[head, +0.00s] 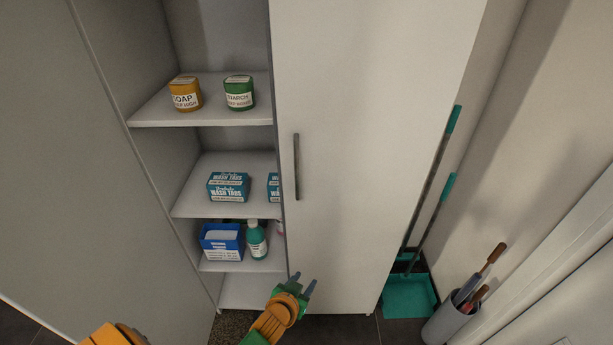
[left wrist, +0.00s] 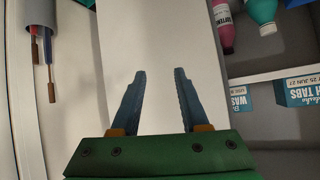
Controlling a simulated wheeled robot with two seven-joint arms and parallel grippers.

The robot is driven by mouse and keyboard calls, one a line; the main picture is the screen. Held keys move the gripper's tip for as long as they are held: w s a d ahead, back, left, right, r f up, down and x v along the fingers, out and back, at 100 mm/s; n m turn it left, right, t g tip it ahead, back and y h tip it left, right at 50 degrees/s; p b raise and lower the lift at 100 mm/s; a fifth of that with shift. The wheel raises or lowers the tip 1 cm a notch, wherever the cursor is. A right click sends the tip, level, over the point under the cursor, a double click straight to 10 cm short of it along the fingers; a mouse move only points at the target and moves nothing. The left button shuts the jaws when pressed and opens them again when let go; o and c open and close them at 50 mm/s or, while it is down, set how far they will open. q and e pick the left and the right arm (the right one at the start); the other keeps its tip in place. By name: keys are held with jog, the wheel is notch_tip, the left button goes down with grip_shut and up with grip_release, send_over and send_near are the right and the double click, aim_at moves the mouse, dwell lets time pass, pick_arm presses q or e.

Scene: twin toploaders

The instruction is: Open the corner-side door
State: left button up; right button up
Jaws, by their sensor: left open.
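The corner-side door (head: 370,150) is the tall white door on the right of the cabinet, beside the wall. It appears shut and covers the right half. Its dark vertical bar handle (head: 297,167) is near its left edge. My left gripper (head: 302,283) is open and empty, low in front of this door and well below the handle. In the left wrist view the gripper (left wrist: 160,72) points at the plain white door panel (left wrist: 160,35), with nothing between the fingers. The handle is not seen there. My right gripper is out of view.
The other door (head: 60,180) stands open at the left. Exposed shelves hold jars (head: 185,94), wash tabs boxes (head: 228,187), a blue box (head: 222,241) and a green bottle (head: 257,240). A teal dustpan (head: 410,295) and a grey bin (head: 452,318) stand right of the cabinet.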

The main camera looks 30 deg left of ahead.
pick_arm(q)
jog(key=w+a+r+n+t+y, duration=0.1)
jog(key=w+a+r+t, duration=0.15)
jog(key=r, duration=0.45)
jog(key=w+a+r+n+t+y, duration=0.1)
jog(key=w+a+r, duration=0.15)
jog(key=r, duration=0.45)
jog(key=n+t+y, duration=0.1)
jog(key=t+y, duration=0.1)
jog(key=t, duration=0.1)
send_near(296, 175)
jog(key=x, duration=0.9)
jog(key=shift+w+a, duration=0.1)
jog(key=shift+w, duration=0.25)
jog(key=shift+w+a, duration=0.15)
jog(key=shift+w, duration=0.3)
grip_shut()
